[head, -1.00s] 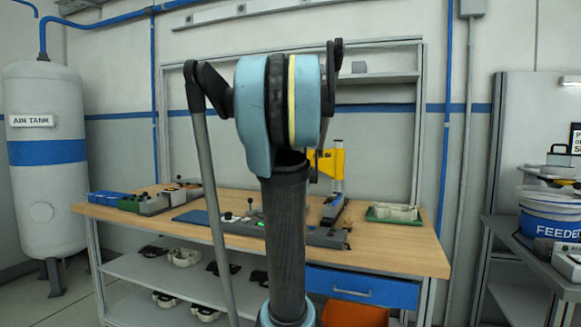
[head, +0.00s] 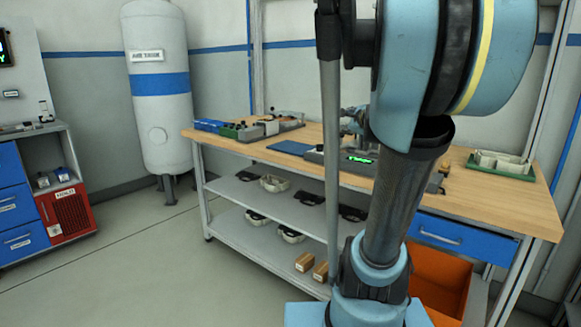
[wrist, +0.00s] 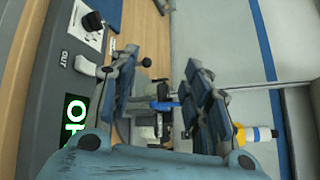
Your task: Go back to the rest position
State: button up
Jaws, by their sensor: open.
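My gripper (wrist: 160,62) shows in the wrist view with its two dark, blue-padded fingers apart. Nothing is held between them. Past the fingers, the wrist view shows some dark and blue bench equipment. A grey device (wrist: 38,80) with a lit green display lies to the left of the fingers. In the head view my arm stands upright at the right and covers part of the workbench (head: 490,205). The gripper is mostly hidden behind the arm there. The device with the green display also shows left of the arm (head: 340,160).
A green tray (head: 487,168) with pale parts sits at the bench's right. An orange bin (head: 440,275) and a blue drawer (head: 462,232) are below. Shelves (head: 235,205) hold several parts and brown boxes. An air tank (head: 160,120) stands left. The floor at left front is clear.

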jog(key=s+a+f+n+g+y, duration=0.1)
jog(key=s+a+f+n+g, duration=0.25)
jog(key=s+f+n, duration=0.3)
jog(key=s+a+f+n+g+y, duration=0.1)
jog(key=s+a+f+n+g, duration=0.2)
jog(key=s+a+f+n, duration=0.35)
jog(key=s+d+f+n+g+h, duration=0.2)
jog(key=s+d+f+n+g, duration=0.1)
jog(key=s+f, duration=0.4)
jog(key=s+d+f+n+g+h, duration=0.2)
jog(key=s+f+n, duration=0.4)
jog(key=s, duration=0.6)
notch_tip(320, 180, down, 2)
jog(key=shift+s+d+f+g+h, duration=0.1)
jog(key=shift+s+d+g+h, duration=0.25)
jog(key=shift+d+g, duration=0.4)
jog(key=shift+d, duration=0.1)
jog(key=shift+w+f, duration=0.15)
jog(key=shift+w, duration=0.35)
